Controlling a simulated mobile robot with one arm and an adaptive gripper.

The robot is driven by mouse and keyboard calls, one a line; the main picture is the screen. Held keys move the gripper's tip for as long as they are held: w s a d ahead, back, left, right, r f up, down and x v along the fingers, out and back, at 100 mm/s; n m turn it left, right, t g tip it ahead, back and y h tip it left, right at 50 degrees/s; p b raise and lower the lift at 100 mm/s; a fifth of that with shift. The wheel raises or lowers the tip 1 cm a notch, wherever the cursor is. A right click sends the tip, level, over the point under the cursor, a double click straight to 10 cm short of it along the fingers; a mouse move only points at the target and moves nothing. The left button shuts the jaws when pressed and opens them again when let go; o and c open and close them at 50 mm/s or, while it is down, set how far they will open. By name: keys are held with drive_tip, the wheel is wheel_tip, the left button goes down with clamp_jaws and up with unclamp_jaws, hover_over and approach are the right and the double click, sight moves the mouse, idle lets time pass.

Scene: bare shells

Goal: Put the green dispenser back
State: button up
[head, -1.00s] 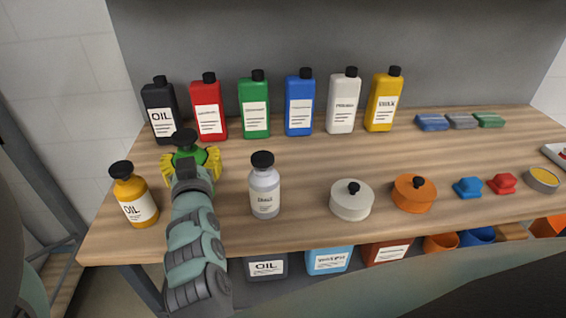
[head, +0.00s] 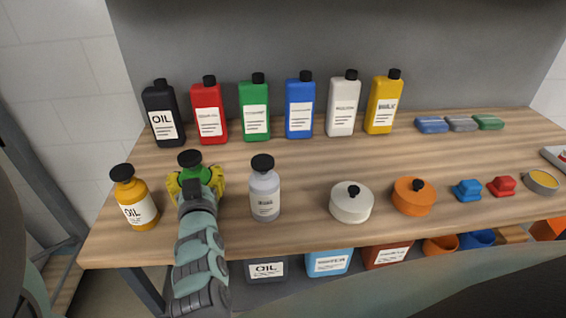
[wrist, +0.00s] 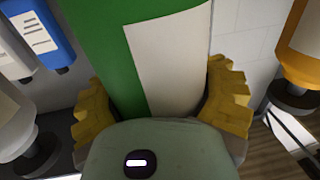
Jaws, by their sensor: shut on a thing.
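The green dispenser (head: 190,169) with a black cap is held between the yellow fingers of my gripper (head: 195,184) in the head view. My arm hides most of its lower part. In the wrist view its green side and white label (wrist: 168,60) fill the space between the yellow fingers (wrist: 165,108). It stands between the amber oil dispenser (head: 139,210) on the left and the grey dispenser (head: 265,194) on the right, at the front of the wooden shelf top (head: 310,225). I cannot tell whether its base touches the wood.
A back row holds several flat bottles, including a black oil bottle (head: 163,115), a green one (head: 254,110) and a yellow one (head: 383,104). A white pot (head: 351,203) and an orange pot (head: 414,197) stand to the right. Bare wood lies between the rows.

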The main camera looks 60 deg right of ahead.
drive_tip(key=shift+f, duration=0.15)
drive_tip(key=o, duration=1.4)
drive_tip(key=shift+r, duration=0.3)
drive_tip(key=shift+r+p, duration=0.45)
drive_tip(key=shift+r, duration=0.15)
drive_tip(key=v, duration=0.8)
drive_tip(key=b+v, duration=0.1)
drive_tip(key=v, duration=0.3)
drive_tip(key=shift+f, duration=0.3)
